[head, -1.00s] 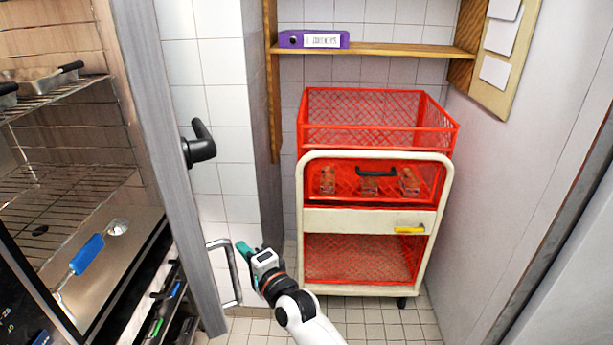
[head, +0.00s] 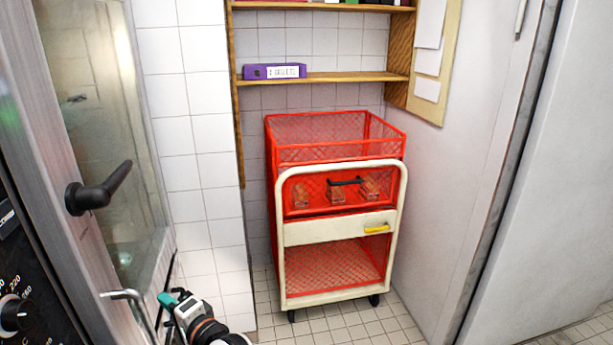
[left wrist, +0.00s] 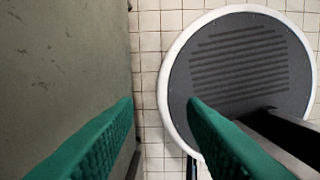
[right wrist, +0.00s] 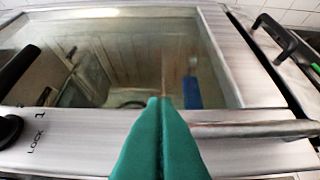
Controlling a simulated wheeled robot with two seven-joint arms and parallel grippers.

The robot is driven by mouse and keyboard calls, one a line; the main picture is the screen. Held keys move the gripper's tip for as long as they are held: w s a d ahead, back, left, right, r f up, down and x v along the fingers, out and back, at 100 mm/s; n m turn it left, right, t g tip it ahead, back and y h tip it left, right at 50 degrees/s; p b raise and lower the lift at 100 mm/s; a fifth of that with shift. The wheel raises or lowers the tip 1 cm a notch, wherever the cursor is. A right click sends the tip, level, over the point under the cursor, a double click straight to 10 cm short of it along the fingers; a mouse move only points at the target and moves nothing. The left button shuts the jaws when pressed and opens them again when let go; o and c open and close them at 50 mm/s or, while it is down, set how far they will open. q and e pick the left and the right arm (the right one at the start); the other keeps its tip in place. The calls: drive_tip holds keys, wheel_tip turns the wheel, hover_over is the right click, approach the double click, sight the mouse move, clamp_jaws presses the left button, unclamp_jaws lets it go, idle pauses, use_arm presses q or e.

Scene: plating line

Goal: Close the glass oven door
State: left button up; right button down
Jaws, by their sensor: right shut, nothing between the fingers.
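The glass oven door (head: 105,130) stands at the left of the head view, its outer face and black handle (head: 97,190) showing. Whether it is fully shut or a gap is left cannot be told. My right gripper (head: 170,299) is low in front of the door, beside a metal bar (head: 130,300). In the right wrist view its teal fingers (right wrist: 160,100) are together and empty, against the glass's lower edge; contact is unclear. The door's glass (right wrist: 130,60) fills much of that view. My left gripper (left wrist: 160,105) shows only in the left wrist view, open and empty above floor tiles.
A knob panel (head: 15,290) is at the lower left. A cream trolley (head: 300,235) with red crates (head: 290,140) stands on the tiled floor in the middle. A wooden shelf (head: 340,77) with a purple binder (head: 273,71) is above. Floor right of the trolley is clear.

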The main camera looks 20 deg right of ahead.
use_arm(q)
drive_tip(key=shift+d, duration=0.3)
drive_tip(key=shift+a, duration=0.1)
